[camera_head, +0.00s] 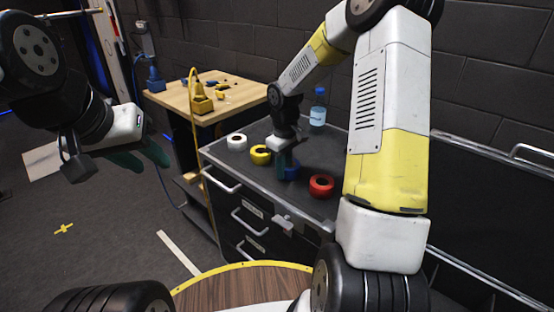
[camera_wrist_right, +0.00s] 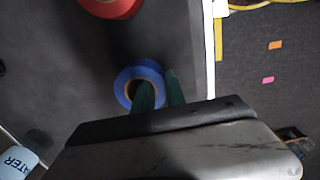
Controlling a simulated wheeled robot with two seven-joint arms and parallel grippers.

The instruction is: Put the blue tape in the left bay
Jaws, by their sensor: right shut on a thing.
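The blue tape (camera_wrist_right: 126,82) lies on the dark top of the tool cabinet. In the head view it shows partly (camera_head: 293,173) behind my right gripper (camera_head: 287,168). In the right wrist view my right gripper (camera_wrist_right: 160,88) has one finger inside the roll's hole and the other outside its wall, shut on the tape. My left gripper (camera_head: 140,158) is over the floor at the left, away from the cabinet; its finger gap is unclear. I cannot make out a left bay in these views.
On the cabinet top (camera_head: 225,160) stand a white roll (camera_head: 237,142), a yellow roll (camera_head: 260,155), a red roll (camera_head: 321,186) and a water bottle (camera_head: 318,108). A wooden workbench (camera_head: 235,92) with yellow and blue tools is behind. A round wooden table (camera_head: 240,290) is in front.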

